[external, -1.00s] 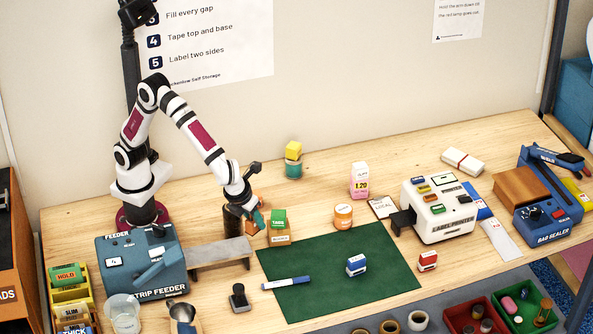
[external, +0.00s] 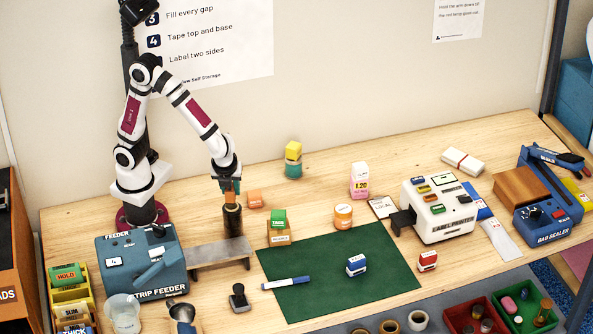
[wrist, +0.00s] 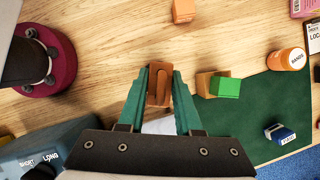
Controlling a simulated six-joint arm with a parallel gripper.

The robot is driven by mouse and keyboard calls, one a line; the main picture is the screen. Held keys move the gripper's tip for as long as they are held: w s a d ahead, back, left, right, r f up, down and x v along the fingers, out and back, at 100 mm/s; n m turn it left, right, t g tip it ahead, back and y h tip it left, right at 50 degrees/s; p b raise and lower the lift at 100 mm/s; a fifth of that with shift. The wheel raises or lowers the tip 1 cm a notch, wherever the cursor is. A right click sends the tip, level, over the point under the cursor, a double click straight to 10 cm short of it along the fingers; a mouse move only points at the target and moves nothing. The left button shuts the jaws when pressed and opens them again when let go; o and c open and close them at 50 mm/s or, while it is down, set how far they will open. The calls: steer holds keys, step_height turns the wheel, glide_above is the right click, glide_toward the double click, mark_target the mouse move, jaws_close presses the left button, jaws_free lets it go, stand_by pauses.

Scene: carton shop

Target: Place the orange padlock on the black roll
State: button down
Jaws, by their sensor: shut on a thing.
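The orange padlock (wrist: 158,86) is between the green fingers of my gripper (wrist: 159,95) in the wrist view. My gripper (external: 231,190) is shut on it, directly above the black roll (external: 232,222) in the external view. The black roll stands upright on the table, behind the grey bench. The padlock's lower end is at or just above the roll's top; I cannot tell whether they touch. In the wrist view the roll is hidden below the padlock and gripper.
An orange block (external: 254,198) lies right of the roll, also in the wrist view (wrist: 183,10). A cardboard box with a green block (external: 278,218) stands nearby. A grey bench (external: 220,252) and the blue strip feeder (external: 142,262) are in front.

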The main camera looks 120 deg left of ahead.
steer(key=shift+f, duration=1.15)
steer(key=c, duration=0.6)
jaws_free()
steer(key=shift+f, duration=0.15)
steer(key=v, duration=1.2)
steer(key=s+d+f+n+t+h, duration=0.1)
steer(key=s+n, duration=0.7)
steer(key=s, duration=0.8)
steer(key=shift+d+f+t+h, duration=0.3)
steer(key=shift+d+f+h, duration=0.2)
steer(key=shift+d+h, duration=0.15)
